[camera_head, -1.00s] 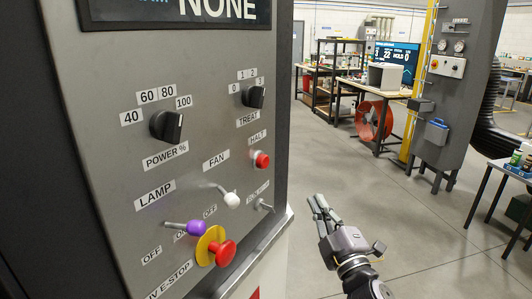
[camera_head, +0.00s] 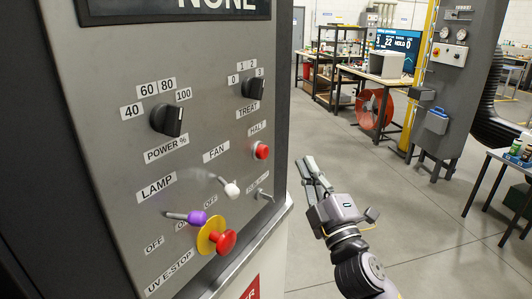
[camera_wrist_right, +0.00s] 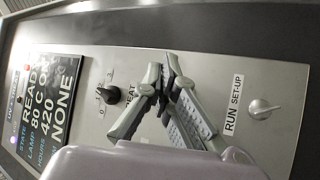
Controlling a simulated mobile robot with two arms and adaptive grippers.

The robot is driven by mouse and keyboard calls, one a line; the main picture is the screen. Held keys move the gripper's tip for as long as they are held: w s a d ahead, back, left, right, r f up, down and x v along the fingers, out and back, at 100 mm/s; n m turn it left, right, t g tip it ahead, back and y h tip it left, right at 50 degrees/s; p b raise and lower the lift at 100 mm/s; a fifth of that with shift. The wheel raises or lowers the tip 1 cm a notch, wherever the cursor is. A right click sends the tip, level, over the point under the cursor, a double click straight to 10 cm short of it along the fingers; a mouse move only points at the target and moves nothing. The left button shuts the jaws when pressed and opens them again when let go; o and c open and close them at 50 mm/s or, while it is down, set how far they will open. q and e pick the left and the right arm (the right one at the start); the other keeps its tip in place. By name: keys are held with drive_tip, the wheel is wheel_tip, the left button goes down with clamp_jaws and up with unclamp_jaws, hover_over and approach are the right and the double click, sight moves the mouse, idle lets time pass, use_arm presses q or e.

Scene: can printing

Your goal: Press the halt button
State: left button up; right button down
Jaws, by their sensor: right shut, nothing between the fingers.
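The halt button is a small red push button (camera_head: 261,151) under the HALT label, on the right side of the grey control panel (camera_head: 120,80) in the head view. My right gripper (camera_head: 310,165) is shut and empty, to the right of the button and apart from it, beside the panel's edge. In the right wrist view the gripper (camera_wrist_right: 168,62) points at the panel, and its fingers cover part of it. I cannot pick out the halt button there. My left gripper is not in view.
Close to the button are the TREAT knob (camera_head: 254,88), the white-tipped FAN switch (camera_head: 231,190), the purple-tipped lamp switch (camera_head: 196,217) and the red E-stop (camera_head: 226,242). The wrist view shows a RUN/SET-UP switch (camera_wrist_right: 262,109). Open floor (camera_head: 410,210) lies to the right.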

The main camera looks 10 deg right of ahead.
sight(261, 152)
drive_tip(key=w+a, duration=0.4)
drive_tip(key=shift+a, duration=0.25)
drive_tip(key=shift+w+a, duration=0.1)
drive_tip(key=shift+w, duration=0.05)
idle(1.3)
drive_tip(key=shift+w+a+b, duration=0.2)
drive_tip(key=shift+b, duration=0.1)
drive_tip(key=shift+w+a, duration=0.6)
drive_tip(key=shift+a, duration=0.05)
idle(1.2)
drive_tip(key=shift+s+d, duration=0.9)
drive_tip(key=shift+d, duration=0.05)
